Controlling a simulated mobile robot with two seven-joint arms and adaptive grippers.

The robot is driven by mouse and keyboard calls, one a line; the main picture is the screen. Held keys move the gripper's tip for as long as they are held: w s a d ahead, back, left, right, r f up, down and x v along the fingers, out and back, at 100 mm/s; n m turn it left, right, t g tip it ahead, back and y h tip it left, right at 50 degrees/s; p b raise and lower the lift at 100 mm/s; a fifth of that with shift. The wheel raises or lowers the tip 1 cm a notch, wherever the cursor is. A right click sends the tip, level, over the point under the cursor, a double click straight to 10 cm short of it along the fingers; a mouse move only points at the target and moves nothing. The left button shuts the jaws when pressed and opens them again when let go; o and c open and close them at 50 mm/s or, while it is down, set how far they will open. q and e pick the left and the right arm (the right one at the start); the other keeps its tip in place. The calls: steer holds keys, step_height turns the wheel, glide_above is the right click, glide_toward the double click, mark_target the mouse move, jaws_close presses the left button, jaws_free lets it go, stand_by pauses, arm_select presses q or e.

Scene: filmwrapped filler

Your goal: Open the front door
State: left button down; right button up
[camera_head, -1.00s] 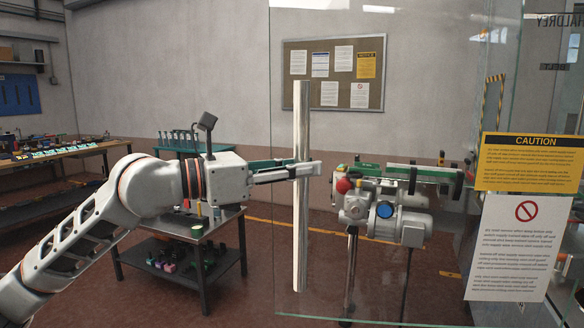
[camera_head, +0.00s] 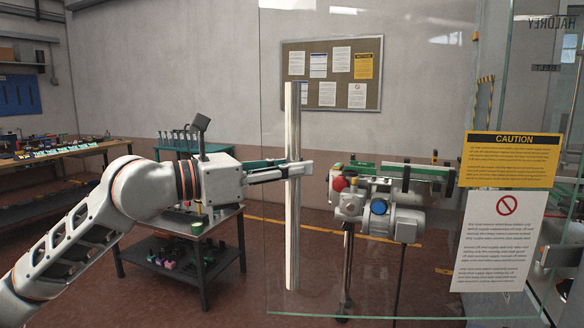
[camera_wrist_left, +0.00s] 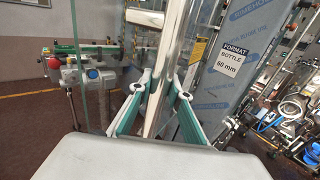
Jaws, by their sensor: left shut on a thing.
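The front door is a large clear glass panel (camera_head: 425,120) with a caution sign (camera_head: 512,158) and a white notice (camera_head: 498,240) on it. Its handle is a long upright metal bar (camera_head: 292,225) near the glass's left edge. My left gripper (camera_head: 303,170) reaches in from the left and is shut on the handle at about mid-height. In the left wrist view the handle (camera_wrist_left: 165,75) runs between the two green-padded fingers of my left gripper (camera_wrist_left: 160,105). My right gripper is not in view.
Behind the glass is a conveyor with a motor (camera_head: 385,205). A dark metal cart (camera_head: 185,240) stands behind my left arm, and a workbench (camera_head: 50,155) is at the far left. A notice board (camera_head: 332,75) hangs on the back wall.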

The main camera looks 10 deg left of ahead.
arm_select(q)
steer(key=c, duration=1.8)
jaws_free()
steer(key=shift+c, duration=0.2)
steer(key=v, duration=1.2)
